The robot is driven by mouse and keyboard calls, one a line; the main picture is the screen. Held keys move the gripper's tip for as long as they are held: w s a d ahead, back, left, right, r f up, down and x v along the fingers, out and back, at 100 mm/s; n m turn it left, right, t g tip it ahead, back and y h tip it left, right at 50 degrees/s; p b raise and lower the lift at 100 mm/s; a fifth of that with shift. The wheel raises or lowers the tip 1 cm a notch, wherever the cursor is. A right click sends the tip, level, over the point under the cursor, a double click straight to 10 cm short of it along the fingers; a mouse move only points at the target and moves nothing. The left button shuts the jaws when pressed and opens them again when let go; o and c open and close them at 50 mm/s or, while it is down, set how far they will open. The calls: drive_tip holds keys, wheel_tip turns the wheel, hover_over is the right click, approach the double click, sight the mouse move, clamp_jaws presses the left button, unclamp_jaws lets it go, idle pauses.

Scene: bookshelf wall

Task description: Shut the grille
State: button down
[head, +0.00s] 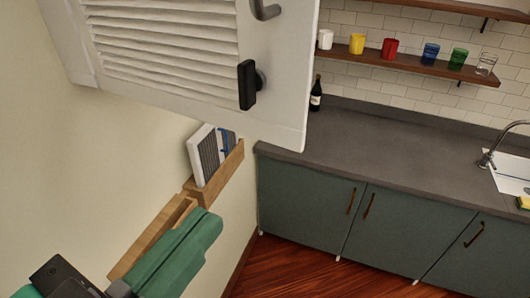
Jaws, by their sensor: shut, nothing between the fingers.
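The grille (170,100) is a white louvered panel across the top left in the head view, cut off by the top edge. It stands out in front of the cream wall, and its right edge overlaps the counter behind.
Another wooden piece (150,240) is beside my gripper. A grey counter (370,145) with a dark bottle (316,94) and teal cabinets (400,232) are at right; red floor lies below.

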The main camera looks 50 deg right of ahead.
sight(278, 136)
drive_tip(key=d, duration=0.3)
drive_tip(key=w+d+p, duration=0.1)
drive_tip(key=d, duration=0.3)
drive_tip(key=w+d+p, duration=0.1)
drive_tip(key=d, duration=0.3)
drive_tip(key=shift+d, duration=0.2)
